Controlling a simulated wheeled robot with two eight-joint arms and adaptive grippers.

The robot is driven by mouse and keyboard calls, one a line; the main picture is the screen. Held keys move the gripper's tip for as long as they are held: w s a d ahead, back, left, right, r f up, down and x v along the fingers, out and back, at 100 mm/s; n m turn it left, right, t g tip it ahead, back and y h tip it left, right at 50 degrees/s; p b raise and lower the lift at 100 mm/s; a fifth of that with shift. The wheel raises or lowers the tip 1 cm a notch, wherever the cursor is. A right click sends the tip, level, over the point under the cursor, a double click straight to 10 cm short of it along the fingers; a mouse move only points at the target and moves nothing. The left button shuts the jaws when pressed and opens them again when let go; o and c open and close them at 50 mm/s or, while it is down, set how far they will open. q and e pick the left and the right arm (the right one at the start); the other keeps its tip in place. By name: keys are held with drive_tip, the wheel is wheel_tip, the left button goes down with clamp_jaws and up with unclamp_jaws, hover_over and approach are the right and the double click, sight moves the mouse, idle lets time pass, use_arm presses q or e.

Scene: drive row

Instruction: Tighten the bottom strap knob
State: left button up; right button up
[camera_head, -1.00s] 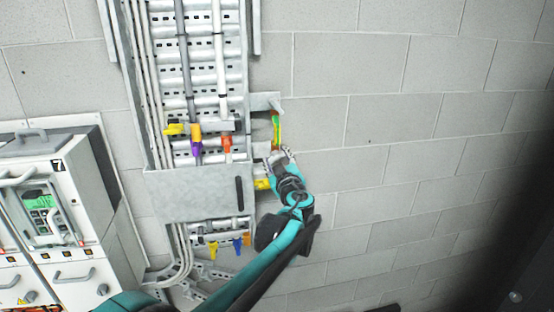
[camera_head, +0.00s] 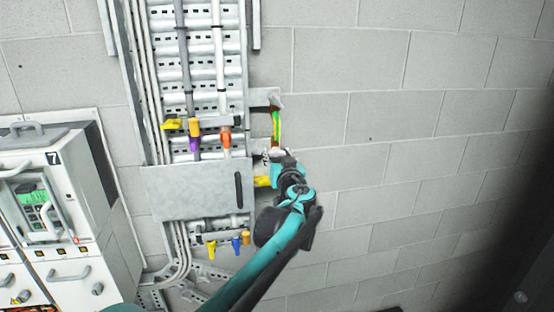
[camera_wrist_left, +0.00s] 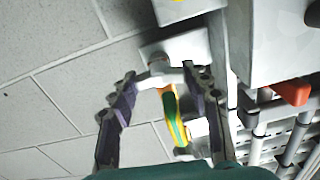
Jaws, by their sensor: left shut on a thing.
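A green and yellow strap (camera_head: 276,128) hangs at the right side of the cable ladder, below an upper bracket (camera_head: 265,97). My left gripper (camera_head: 277,155) is at the strap's lower end. In the left wrist view the strap (camera_wrist_left: 175,118) runs between my two fingers. The bottom knob (camera_wrist_left: 158,66), small and brownish grey, sits against a pale bracket (camera_wrist_left: 186,46) between the fingertips of my left gripper (camera_wrist_left: 160,72). The fingers are shut on this knob, though the contact is only partly visible. My right gripper is not in view.
A grey cover plate (camera_head: 195,192) is left of the gripper, with a yellow part (camera_head: 263,182) close beside my wrist. Orange (camera_head: 225,139) and purple (camera_head: 194,142) cable fittings are above the plate. A white cabinet (camera_head: 92,185) stands left. The block wall (camera_head: 420,150) at right is bare.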

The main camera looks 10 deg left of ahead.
use_arm(q)
drive_tip(key=m+b, duration=0.1)
drive_tip(key=m, duration=0.2)
drive_tip(key=shift+m, duration=0.3)
drive_tip(key=shift+d+m+b, duration=0.1)
drive_tip(key=shift+m+b, duration=0.35)
drive_tip(key=shift+m, duration=1.35)
drive_tip(key=o, duration=1.2)
drive_tip(key=shift+c, duration=0.2)
drive_tip(key=v, duration=1.2)
